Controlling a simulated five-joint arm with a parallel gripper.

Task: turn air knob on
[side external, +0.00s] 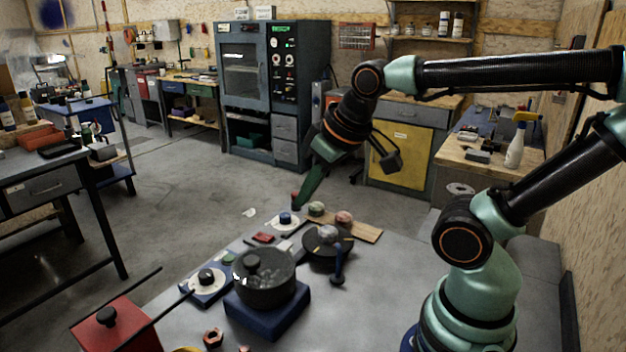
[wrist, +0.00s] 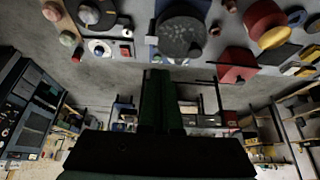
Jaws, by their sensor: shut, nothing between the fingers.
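Two round knobs stand on white dials on the work table: a blue knob (side external: 285,217) near the far edge and a black knob (side external: 206,277) on a blue block at the left. A third black knob (side external: 107,316) tops a red box. No readable label tells which is the air knob. My gripper (side external: 298,206) is shut and empty, pointing down by the far edge, close to the blue knob in the picture; whether it touches anything is unclear. The wrist view shows the shut green fingers (wrist: 158,73) and the blue knob (wrist: 98,48) to their left.
A dark lidded pot (side external: 264,279) stands on a blue block. A round dark plate (side external: 327,242) with a grey lump lies behind it. Small coloured lumps sit on a wooden board (side external: 363,230). A small red block (side external: 263,238) lies near the dials. The table's right part is clear.

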